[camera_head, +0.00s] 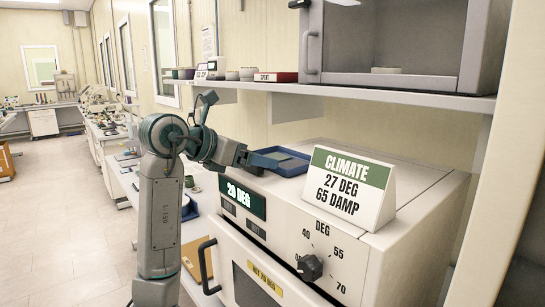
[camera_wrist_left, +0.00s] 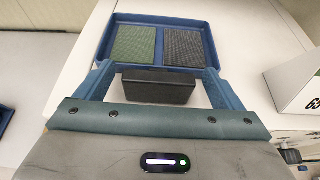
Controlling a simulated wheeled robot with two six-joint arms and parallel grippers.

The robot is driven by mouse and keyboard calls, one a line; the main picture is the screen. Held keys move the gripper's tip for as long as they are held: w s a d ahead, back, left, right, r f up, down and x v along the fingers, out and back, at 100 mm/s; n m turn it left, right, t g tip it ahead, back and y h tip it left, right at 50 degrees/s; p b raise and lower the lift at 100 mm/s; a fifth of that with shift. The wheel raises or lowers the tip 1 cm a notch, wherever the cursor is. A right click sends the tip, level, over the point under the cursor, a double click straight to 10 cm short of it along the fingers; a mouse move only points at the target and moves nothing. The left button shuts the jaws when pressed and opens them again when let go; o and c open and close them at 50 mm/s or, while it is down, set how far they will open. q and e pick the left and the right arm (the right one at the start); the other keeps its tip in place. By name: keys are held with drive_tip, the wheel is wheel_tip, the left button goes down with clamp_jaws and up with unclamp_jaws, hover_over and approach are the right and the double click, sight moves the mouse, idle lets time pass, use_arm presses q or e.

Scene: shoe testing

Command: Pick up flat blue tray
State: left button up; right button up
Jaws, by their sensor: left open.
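The flat blue tray (camera_head: 295,168) lies on top of the white oven, behind the climate sign. In the left wrist view the tray (camera_wrist_left: 165,17) holds a green square pad (camera_wrist_left: 136,45) and a dark grey square pad (camera_wrist_left: 185,46) side by side. My left gripper (camera_head: 250,159) is low over the oven top at the tray's left end. In the wrist view its two fingers (camera_wrist_left: 159,70) are spread apart at the tray's near edge. I cannot tell whether they touch it. A black block (camera_wrist_left: 158,87) shows between the fingers. My right gripper is not in view.
The climate sign (camera_head: 345,188) stands on the oven (camera_head: 325,250), close to the tray's right. A shelf (camera_head: 375,93) with small items and a grey cabinet runs above. A dial (camera_head: 310,267) and door handle (camera_head: 207,265) stick out from the oven front.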

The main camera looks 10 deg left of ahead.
use_arm(q)
drive_tip(key=shift+a, duration=0.15)
drive_tip(key=c, duration=1.1)
drive_tip(key=shift+c, duration=0.2)
